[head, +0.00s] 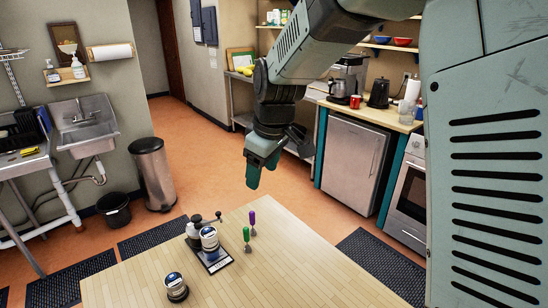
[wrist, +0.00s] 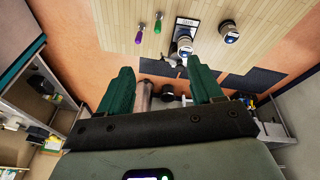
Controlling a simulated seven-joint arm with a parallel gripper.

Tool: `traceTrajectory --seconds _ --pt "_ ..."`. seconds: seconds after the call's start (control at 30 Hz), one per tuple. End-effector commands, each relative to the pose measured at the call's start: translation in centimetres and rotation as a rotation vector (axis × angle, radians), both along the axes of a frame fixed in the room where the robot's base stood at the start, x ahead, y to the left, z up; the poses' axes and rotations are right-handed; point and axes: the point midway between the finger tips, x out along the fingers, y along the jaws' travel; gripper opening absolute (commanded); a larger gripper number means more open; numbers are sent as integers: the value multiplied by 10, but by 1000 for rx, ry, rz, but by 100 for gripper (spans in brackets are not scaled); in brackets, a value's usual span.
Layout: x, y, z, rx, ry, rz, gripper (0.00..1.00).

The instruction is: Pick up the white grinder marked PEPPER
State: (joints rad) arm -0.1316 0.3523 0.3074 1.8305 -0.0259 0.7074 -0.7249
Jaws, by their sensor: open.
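I cannot read PEPPER on either. My gripper (head: 262,172) is empty, above and beyond the table's far side. Its two green fingers are spread in the wrist view (wrist: 160,85).
A dark-and-light object with a handle (head: 193,230) stands behind the tray. The table's right part (head: 310,272) is clear. A bin (head: 153,173) and counter stand farther back.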

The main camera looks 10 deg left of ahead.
Motion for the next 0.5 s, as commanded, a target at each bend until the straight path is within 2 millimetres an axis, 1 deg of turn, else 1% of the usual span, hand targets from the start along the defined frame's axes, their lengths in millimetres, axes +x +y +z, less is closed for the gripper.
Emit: traceTrajectory --seconds 0.03,0.07,0.1,0.17,0.2,0.3,0.4,0.5 --pt "10 20 -25 13 25 68 65" --pt "16 31 -38 23 33 108 65" --pt "22 46 -55 36 42 158 65" --pt "29 66 -80 59 55 229 65" --pt "33 78 -95 74 61 271 65" --pt "39 104 -130 112 73 354 65" --pt "41 121 -154 139 79 408 65" --pt "41 130 -168 155 82 436 65"
